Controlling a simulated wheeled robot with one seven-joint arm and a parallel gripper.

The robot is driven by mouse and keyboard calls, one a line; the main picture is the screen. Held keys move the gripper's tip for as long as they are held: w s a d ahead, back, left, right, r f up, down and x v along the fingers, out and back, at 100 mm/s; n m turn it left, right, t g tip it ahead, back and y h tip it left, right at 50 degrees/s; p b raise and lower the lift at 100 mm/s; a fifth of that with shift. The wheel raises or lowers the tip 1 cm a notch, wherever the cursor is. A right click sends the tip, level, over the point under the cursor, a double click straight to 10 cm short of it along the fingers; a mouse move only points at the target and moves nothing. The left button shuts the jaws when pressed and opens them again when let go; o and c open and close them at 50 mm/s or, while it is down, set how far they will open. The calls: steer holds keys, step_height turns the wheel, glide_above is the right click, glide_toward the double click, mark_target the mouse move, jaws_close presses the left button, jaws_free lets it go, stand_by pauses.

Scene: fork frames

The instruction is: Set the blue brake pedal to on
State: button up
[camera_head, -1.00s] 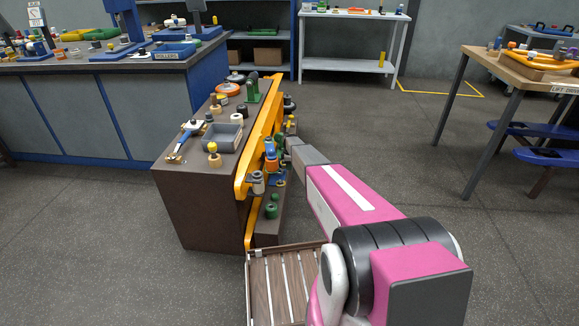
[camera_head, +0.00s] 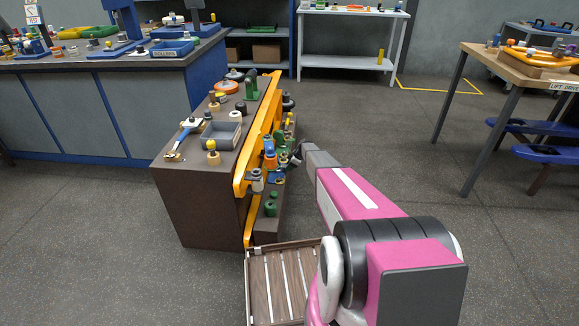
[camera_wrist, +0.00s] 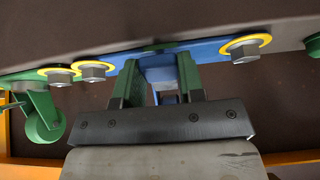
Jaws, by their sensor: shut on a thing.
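In the wrist view, my gripper (camera_wrist: 160,80) has its two fingers, green toward the tips, closed around a blue part, which I take to be the blue brake pedal (camera_wrist: 161,76). The pedal sits between the fingers, in front of a blue bar (camera_wrist: 208,50). Its lower part is mostly hidden by the fingers and the dark gripper body. In the head view, my gripper (camera_head: 297,154) is at the right face of the brown console (camera_head: 200,205). The pedal cannot be made out clearly there, and its on or off position cannot be told.
Bolts with yellow rings (camera_wrist: 245,48) sit on both sides of my fingers. A green roller-like part (camera_wrist: 42,120) is at the left. An orange rail (camera_head: 242,180) runs along the console. A slatted wooden tray (camera_head: 270,285) lies below. Floor right of my arm is clear.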

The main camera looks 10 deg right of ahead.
steer(key=shift+f+y, duration=0.15)
steer(key=shift+y, duration=0.25)
steer(key=o, duration=0.9)
steer(key=shift+o, duration=0.2)
steer(key=v, duration=1)
steer(key=shift+d+r, duration=0.2)
steer(key=shift+r, duration=0.1)
steer(key=shift+s, duration=0.15)
steer(key=s+a+r+m+h, duration=0.2)
steer(key=s+r+m, duration=0.3)
steer(key=s, duration=1.1)
steer(key=s+a+r+m+g+h, duration=0.1)
steer(key=s+r+m, duration=0.4)
steer(key=s+r, duration=0.5)
steer(key=s+a+r+m+h, duration=0.4)
steer(key=s+r, duration=0.3)
steer(key=s, duration=1.7)
steer(key=shift+a+m+g, duration=0.3)
steer(key=shift+a+m, duration=0.2)
steer(key=shift+a, duration=0.3)
